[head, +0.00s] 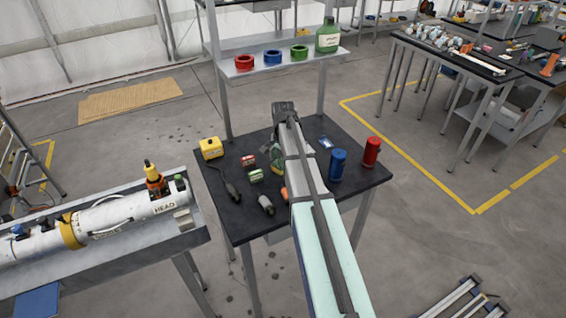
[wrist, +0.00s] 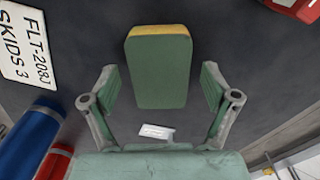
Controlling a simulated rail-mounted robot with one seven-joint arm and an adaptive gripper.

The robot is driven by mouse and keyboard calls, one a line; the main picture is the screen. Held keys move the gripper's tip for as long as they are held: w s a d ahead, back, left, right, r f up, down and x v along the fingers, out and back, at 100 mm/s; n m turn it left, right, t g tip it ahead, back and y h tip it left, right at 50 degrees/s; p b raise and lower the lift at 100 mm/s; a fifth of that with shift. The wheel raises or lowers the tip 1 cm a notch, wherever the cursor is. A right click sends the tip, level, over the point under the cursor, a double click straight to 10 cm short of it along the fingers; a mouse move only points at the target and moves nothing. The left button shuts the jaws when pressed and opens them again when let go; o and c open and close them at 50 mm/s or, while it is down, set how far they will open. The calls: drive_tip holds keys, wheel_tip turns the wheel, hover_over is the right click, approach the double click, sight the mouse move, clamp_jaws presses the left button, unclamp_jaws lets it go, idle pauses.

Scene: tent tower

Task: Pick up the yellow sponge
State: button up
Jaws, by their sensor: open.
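The sponge (wrist: 158,72) lies on the dark tabletop in the wrist view, with its green face toward the camera and a yellow strip along its far edge. My gripper (wrist: 160,85) is open, with one finger on each side of the sponge and a clear gap to both. The sponge is beyond the palm and not held.
On the black table (head: 225,215) stand a yellow container (head: 211,148), a blue can (head: 338,165) and a red can (head: 371,152). A label card (wrist: 27,45) and a small white tag (wrist: 157,131) lie near the sponge. A shelf (head: 275,62) with rings rises behind.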

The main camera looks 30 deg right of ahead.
drive_tip(key=shift+f, duration=0.2)
drive_tip(key=c, duration=0.8)
drive_tip(key=shift+c, duration=0.3)
wheel_tip(320, 180, up, 20)
drive_tip(key=b, duration=0.4)
drive_tip(key=shift+b, duration=0.4)
drive_tip(key=shift+c, duration=0.4)
drive_tip(key=shift+c, duration=0.9)
